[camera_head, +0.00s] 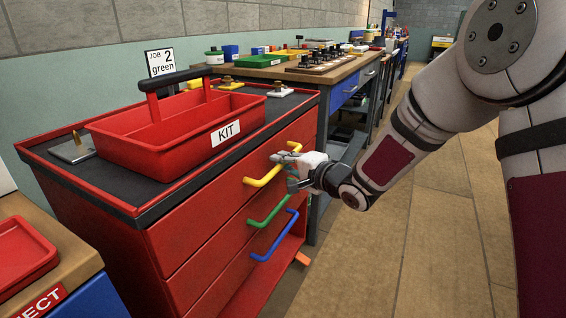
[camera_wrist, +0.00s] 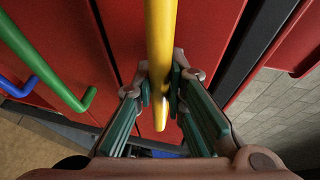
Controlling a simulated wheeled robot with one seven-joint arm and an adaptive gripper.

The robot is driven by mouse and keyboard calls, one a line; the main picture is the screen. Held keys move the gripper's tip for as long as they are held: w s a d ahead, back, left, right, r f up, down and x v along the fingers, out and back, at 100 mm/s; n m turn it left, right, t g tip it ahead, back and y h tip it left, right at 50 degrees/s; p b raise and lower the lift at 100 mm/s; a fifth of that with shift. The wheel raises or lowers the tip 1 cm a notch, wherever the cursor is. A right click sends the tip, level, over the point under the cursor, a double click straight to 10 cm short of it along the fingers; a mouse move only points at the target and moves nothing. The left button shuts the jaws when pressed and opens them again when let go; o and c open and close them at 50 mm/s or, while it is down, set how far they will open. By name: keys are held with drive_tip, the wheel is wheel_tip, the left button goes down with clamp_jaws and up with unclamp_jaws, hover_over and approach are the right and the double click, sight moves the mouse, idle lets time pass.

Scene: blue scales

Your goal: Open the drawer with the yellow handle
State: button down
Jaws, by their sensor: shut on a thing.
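The red cabinet (camera_head: 205,225) has a column of drawers with coloured handles. The yellow handle (camera_head: 262,180) is on the top drawer (camera_head: 235,182), which looks flush with the cabinet front. My gripper (camera_head: 287,170) is at the right end of this handle. In the wrist view, the yellow handle (camera_wrist: 160,45) runs between the green-padded fingers of my gripper (camera_wrist: 161,92), which are shut on it. The green handle (camera_head: 268,213) is below, and the blue handle (camera_head: 275,240) is lower still.
A red KIT tray (camera_head: 170,145) stands on the cabinet's dark top among small metal parts. A workbench (camera_head: 345,80) with a blue drawer stands beyond the cabinet. A brown bench with a red bin (camera_head: 22,250) is at the lower left. The floor (camera_head: 400,260) to the right is clear.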

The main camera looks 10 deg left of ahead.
drive_tip(key=s+d+p, duration=0.4)
drive_tip(key=d+p, duration=0.2)
drive_tip(key=d, duration=0.6)
drive_tip(key=s+d+p, duration=0.5)
drive_tip(key=d+p, duration=0.2)
drive_tip(key=d, duration=0.6)
drive_tip(key=c, duration=1.9)
unclamp_jaws()
drive_tip(key=v, duration=1.2)
